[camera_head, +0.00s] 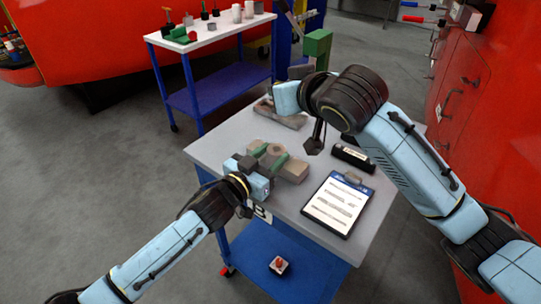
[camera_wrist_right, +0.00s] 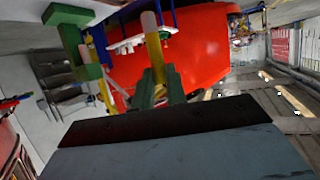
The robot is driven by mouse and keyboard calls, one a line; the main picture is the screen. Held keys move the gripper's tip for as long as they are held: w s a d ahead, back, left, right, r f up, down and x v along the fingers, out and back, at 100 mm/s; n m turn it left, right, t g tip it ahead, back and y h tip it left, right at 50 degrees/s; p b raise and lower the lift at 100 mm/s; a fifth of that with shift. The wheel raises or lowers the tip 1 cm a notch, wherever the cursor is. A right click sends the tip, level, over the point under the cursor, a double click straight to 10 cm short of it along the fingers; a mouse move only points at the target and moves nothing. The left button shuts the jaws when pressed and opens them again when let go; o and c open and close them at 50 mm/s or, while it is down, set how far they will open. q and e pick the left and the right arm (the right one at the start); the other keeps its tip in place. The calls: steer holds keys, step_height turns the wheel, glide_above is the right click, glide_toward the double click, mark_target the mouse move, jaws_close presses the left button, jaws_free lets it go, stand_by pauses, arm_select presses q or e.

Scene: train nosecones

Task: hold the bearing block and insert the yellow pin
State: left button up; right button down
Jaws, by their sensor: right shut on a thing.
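The bearing block (camera_head: 294,171), a brownish block, lies on the grey top of the blue cart. My left gripper (camera_head: 271,156) is over the block's near-left part, with its green fingers apart on either side of a piece of it. Whether they press on it I cannot tell. My right gripper (camera_wrist_right: 158,78) is shut on the yellow pin (camera_wrist_right: 153,47) in the right wrist view. The pin stands out beyond the green fingers and has a pale pinkish end.
A clipboard (camera_head: 338,205) and a black case (camera_head: 353,158) lie right of the block. A grey part (camera_head: 281,117) lies at the back of the cart top, and a green block (camera_head: 317,43) stands beyond. A second cart (camera_head: 160,38) with small parts is at back left.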

mark_target(282, 153)
arm_select(q)
steer(key=c, duration=0.8)
arm_select(e)
steer(key=f, duration=0.4)
steer(key=f+n+g+y, duration=0.1)
steer(key=f, duration=0.3)
steer(key=f+n+y, duration=0.1)
steer(key=f, duration=0.3)
steer(key=shift+d+f, duration=0.2)
steer(key=shift+f, duration=0.2)
steer(key=shift+f, duration=0.1)
steer(key=c, duration=1.4)
jaws_free()
